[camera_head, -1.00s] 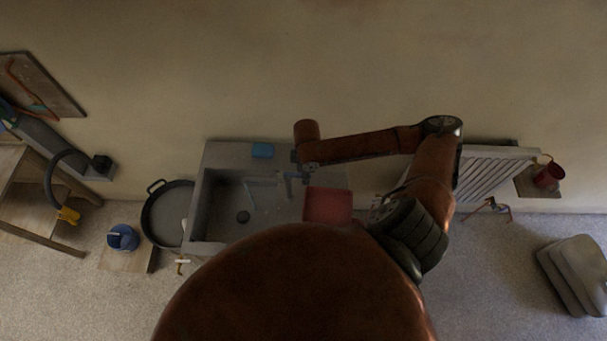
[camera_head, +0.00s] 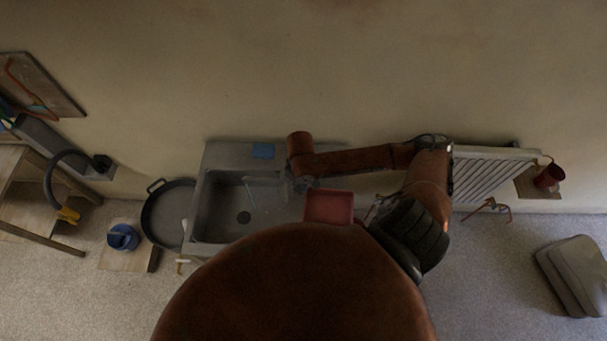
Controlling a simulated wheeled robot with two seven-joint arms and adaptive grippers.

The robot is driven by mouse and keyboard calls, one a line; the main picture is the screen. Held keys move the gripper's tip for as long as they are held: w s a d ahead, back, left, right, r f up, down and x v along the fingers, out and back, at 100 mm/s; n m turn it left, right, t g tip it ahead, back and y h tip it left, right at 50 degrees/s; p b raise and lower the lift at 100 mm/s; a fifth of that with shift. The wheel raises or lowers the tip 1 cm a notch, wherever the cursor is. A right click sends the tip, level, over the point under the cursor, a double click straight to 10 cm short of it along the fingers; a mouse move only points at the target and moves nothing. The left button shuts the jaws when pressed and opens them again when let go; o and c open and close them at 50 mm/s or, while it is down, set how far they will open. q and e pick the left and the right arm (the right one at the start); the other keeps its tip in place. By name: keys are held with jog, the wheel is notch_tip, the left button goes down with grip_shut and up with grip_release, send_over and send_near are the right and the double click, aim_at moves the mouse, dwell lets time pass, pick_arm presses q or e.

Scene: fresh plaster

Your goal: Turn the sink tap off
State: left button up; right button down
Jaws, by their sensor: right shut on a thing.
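The grey sink (camera_head: 200,215) stands against the wall, left of the picture's middle. Its tap shows as a thin pale spout (camera_head: 262,181) over the basin. My right gripper (camera_head: 301,186) is at the right part of the basin, just right of the spout, under my copper-coloured wrist. It is shut on the tap's handle, though the handle and fingertips are small, dark and mostly hidden by the wrist. I cannot see whether water runs. My left gripper is not in view.
A red box-like thing (camera_head: 329,207) is close to the right of my gripper. A dark round pan (camera_head: 165,222) stands left of the sink, and a radiator (camera_head: 492,174) is at the right.

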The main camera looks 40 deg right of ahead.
jog(key=shift+a+r, duration=0.1)
jog(key=shift+a, duration=0.15)
jog(key=shift+w+a+m, duration=0.1)
jog(key=shift+a+m, duration=0.05)
jog(key=shift+m, duration=0.35)
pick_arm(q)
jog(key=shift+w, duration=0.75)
pick_arm(e)
jog(key=a+m, duration=0.1)
jog(key=m, duration=0.1)
jog(key=a+m, duration=0.1)
jog(key=m, duration=0.2)
jog(key=a+m, duration=0.1)
jog(key=m, duration=0.1)
jog(key=shift+w+a, duration=0.4)
jog(key=shift+w+a+m, duration=0.15)
jog(key=shift+a+m, duration=0.15)
jog(key=shift+m, duration=0.4)
jog(key=shift+w+a+m, duration=0.15)
jog(key=shift+a+m, duration=0.1)
jog(key=shift+m, duration=0.45)
jog(key=c, duration=2)
grip_release()
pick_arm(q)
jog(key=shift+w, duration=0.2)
pick_arm(e)
jog(key=shift+o, duration=0.2)
